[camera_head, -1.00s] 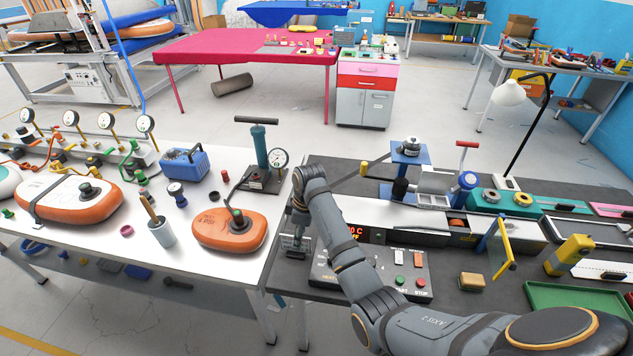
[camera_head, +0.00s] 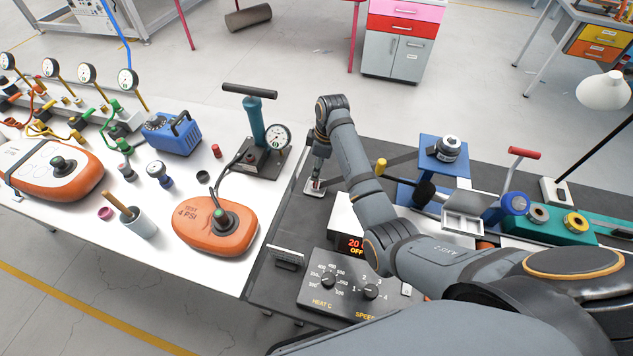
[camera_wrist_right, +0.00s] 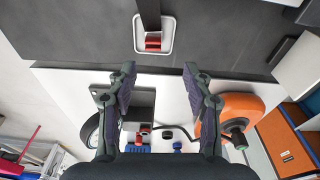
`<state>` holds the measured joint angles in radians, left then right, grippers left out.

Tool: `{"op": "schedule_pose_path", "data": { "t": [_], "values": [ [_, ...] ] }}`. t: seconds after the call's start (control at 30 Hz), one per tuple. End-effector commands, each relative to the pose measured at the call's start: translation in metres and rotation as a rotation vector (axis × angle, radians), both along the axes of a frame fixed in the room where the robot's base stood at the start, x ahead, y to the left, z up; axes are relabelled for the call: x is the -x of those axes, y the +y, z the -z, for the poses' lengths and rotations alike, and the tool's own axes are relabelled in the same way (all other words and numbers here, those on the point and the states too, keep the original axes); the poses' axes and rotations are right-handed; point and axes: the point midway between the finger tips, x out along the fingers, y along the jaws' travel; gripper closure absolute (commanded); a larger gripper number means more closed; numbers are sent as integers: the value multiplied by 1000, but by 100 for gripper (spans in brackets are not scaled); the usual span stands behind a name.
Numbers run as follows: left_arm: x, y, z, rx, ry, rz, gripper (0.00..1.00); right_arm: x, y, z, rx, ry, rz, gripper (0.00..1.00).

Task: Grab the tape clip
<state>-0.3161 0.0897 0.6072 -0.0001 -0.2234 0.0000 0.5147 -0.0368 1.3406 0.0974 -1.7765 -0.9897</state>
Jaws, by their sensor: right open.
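What appears to be the tape clip (camera_wrist_right: 141,37), a pale metal frame with a red bar and a dark strap running through it, lies on the dark bench top in the right wrist view. In the head view a small pale plate (camera_head: 313,187) at the end of the dark strip looks like the same clip, partly covered by my gripper. My right gripper (camera_wrist_right: 157,75) is open and empty, its fingertips pointing toward the clip and apart from it in the picture. The height between them is unclear. My left gripper is out of view.
The heater control box (camera_head: 345,285) stands in front of my right arm. A blue stand (camera_head: 443,157) is to the right.

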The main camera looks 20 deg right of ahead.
Motion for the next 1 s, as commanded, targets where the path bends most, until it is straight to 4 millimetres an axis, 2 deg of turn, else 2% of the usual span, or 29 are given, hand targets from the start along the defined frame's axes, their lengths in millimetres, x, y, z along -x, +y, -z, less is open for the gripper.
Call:
{"op": "schedule_pose_path", "data": {
  "t": [0.07, 0.17, 0.33, 0.43, 0.63, 0.77, 0.9, 1.0],
  "values": [
    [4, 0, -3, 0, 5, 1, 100, -1, 1, 11, 0, 1, 1, 49],
    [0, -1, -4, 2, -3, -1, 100, -2, 3, 22, 0, 0, 0, 49],
    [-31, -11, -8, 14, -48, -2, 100, -3, 3, 27, 1, -1, 0, 49],
    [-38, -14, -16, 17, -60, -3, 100, -4, 2, 40, 1, 4, 1, 49],
    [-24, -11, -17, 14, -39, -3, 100, -8, 3, 72, 1, 0, -1, 49],
    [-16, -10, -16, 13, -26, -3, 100, -8, 4, 77, 1, -1, -1, 49],
    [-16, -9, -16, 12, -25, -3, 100, -8, 4, 76, 0, -2, -1, 49],
    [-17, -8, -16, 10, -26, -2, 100, -8, 4, 76, 0, -1, -1, 63]
  ]
}}
